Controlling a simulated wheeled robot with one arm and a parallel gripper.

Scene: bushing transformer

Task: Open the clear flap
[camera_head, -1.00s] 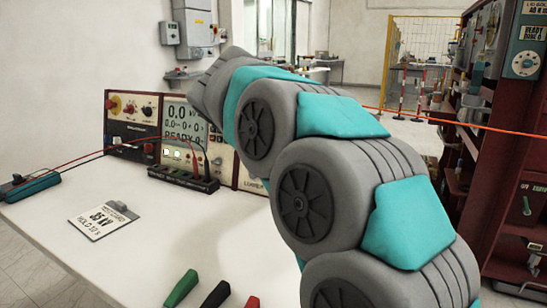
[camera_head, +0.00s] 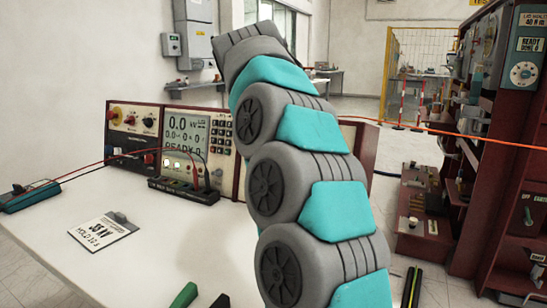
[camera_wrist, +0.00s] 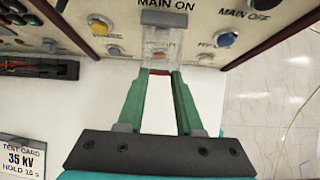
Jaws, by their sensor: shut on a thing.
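The clear flap (camera_wrist: 162,42) is a small transparent cover below the MAIN ON label in the wrist view. My gripper (camera_wrist: 160,72) has two green fingers reaching up to the flap's lower edge, with their tips close together on it. The flap stays at the panel (camera_wrist: 100,18), and I cannot tell how far it is tilted. A reddish bit shows between the fingertips. In the head view my own arm hides the gripper and the flap.
A 35 kV test card (camera_head: 102,231) lies on the white table (camera_head: 150,265). A black terminal strip (camera_head: 184,190) with red leads stands before the instrument panel (camera_head: 130,120). A blue button (camera_wrist: 229,39) and a yellow one (camera_wrist: 98,25) flank the flap.

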